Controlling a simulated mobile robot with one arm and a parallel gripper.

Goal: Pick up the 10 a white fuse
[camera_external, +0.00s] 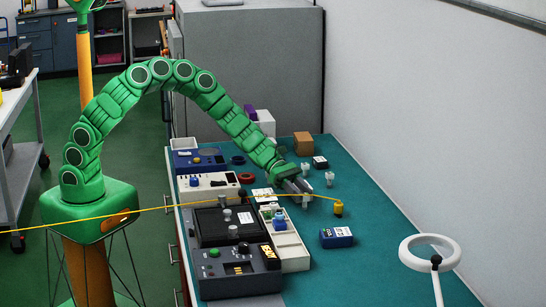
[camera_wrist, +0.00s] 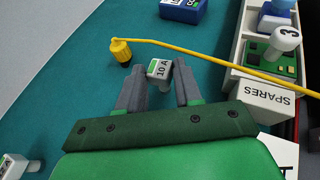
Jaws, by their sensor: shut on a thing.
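The 10 A white fuse (camera_wrist: 158,69) is a small white block marked "10 A" with a green patch on its face, in the wrist view. My gripper (camera_wrist: 161,82) is shut on it, one grey finger on each side. In the external view my gripper (camera_external: 306,197) is low over the teal bench, just right of the white tray. I cannot make out the held fuse clearly there. The wrist view does not show clearly whether the fuse touches the bench.
A yellow cable with a yellow plug (camera_wrist: 121,50) runs close past the fingers. A white tray marked SPARES (camera_wrist: 265,98) is to the right, holding a white-capped piece marked 3 (camera_wrist: 286,38). A blue box (camera_external: 336,237) and small white pieces (camera_external: 329,178) stand on the bench (camera_external: 370,240).

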